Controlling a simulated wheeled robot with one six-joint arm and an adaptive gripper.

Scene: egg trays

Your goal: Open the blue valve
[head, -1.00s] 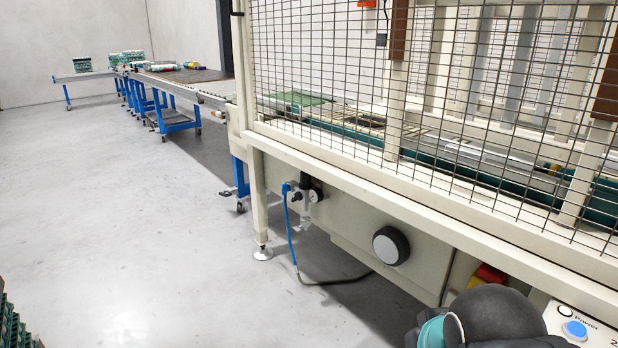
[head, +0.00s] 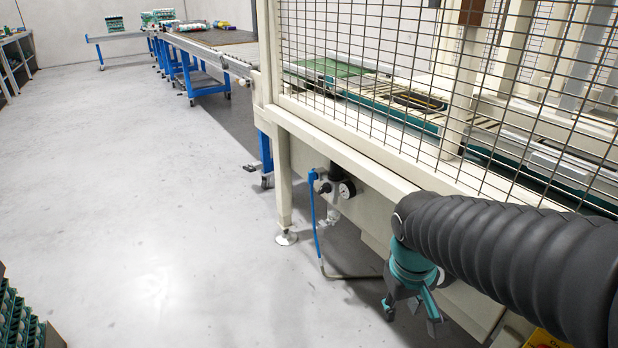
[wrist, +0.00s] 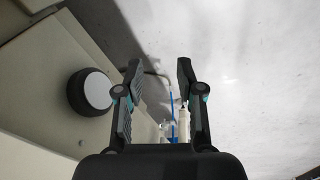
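The blue valve (head: 313,176) is a small blue fitting at the left of a black air regulator with a round gauge (head: 346,189), mounted low on the cream machine frame. A blue hose (head: 316,230) hangs down from it. My gripper (head: 412,312) points downward, in front of and to the right of the valve in the head view, apart from it. In the wrist view my gripper (wrist: 158,70) has its two fingers spread with nothing held. The blue hose (wrist: 171,105) and a blue part, probably the valve (wrist: 172,132), show between the fingers, partly hidden by the gripper body.
The cream machine with its wire mesh guard (head: 370,60) fills the right. A black and white round knob (wrist: 91,91) sits on its panel in the wrist view. Stacked green trays (head: 22,320) stand at lower left. The grey floor (head: 150,200) is open.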

